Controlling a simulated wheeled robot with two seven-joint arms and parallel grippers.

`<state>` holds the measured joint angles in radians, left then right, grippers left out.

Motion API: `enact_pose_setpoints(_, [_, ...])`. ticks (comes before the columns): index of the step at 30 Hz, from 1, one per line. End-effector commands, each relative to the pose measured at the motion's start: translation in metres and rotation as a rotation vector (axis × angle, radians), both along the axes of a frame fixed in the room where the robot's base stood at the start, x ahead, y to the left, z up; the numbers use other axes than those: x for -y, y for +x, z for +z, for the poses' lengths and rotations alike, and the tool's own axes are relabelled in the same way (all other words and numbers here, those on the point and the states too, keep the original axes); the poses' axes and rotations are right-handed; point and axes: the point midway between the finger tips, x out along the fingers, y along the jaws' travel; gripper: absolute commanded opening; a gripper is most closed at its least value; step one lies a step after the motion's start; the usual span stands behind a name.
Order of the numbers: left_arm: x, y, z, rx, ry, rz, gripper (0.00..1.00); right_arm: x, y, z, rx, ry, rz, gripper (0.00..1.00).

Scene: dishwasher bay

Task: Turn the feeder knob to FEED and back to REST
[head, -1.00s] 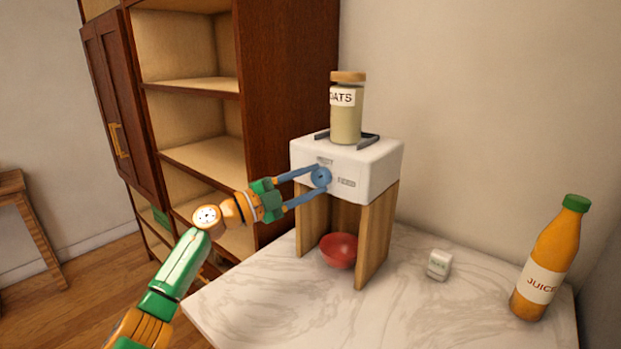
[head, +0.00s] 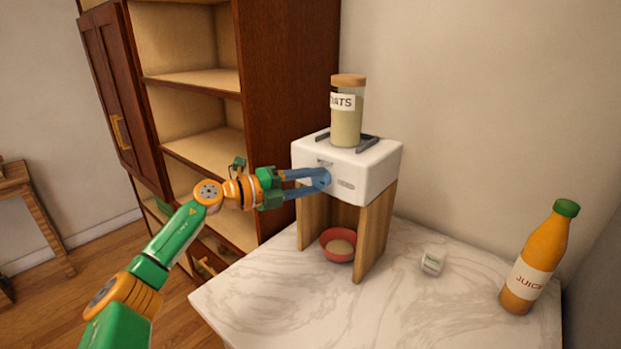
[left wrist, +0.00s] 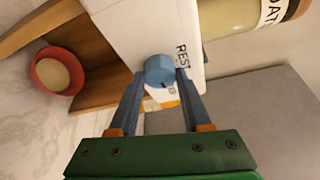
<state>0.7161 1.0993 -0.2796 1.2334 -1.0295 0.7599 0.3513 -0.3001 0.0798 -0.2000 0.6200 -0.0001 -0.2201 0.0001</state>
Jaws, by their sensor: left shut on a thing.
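The feeder is a white box (head: 374,173) on wooden side panels, with a blue round knob (head: 322,179) on its front. My left gripper (head: 320,180) is shut on the knob, one finger on each side. The left wrist view shows the knob (left wrist: 159,70) between the fingertips. The REST label (left wrist: 183,57) is readable there; the other label is partly hidden by the gripper. I cannot tell exactly where the knob points. An oats jar (head: 346,122) stands on top of the feeder. A red bowl (head: 326,249) below holds pale oats. My right gripper is not in view.
A tall wooden shelf unit (head: 285,100) stands behind and left of the feeder. The front of the counter is clear.

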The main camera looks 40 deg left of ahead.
Motion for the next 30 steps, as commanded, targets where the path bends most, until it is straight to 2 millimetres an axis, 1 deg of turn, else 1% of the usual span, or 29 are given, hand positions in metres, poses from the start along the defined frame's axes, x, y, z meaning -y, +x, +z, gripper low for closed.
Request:
enact_pose_setpoints(1, [-0.0020,0.0004,0.0057,0.012,0.005,0.007,0.00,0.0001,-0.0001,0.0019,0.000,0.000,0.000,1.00])
enact_pose_setpoints(17, [-0.0021,0.0005,0.0061,0.016,0.022,0.009,0.00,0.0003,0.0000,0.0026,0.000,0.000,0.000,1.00])
enact_pose_setpoints(18, [-0.0021,0.0005,0.0061,0.016,0.022,0.009,0.59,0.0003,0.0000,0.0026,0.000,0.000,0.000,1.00])
enact_pose_setpoints(20, [-0.0019,0.0004,0.0056,0.015,0.023,0.008,0.75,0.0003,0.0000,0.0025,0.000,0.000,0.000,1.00])
enact_pose_setpoints(21, [-0.0017,0.0004,0.0051,0.014,0.022,0.007,0.78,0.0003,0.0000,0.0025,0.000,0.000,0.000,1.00])
enact_pose_setpoints(28, [-0.0009,0.0002,0.0027,0.008,0.023,0.003,0.78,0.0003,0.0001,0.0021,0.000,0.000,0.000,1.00])
enact_pose_setpoints(30, [-0.0023,-0.0020,0.0007,0.008,0.024,0.004,0.78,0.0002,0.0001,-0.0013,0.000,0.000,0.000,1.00])
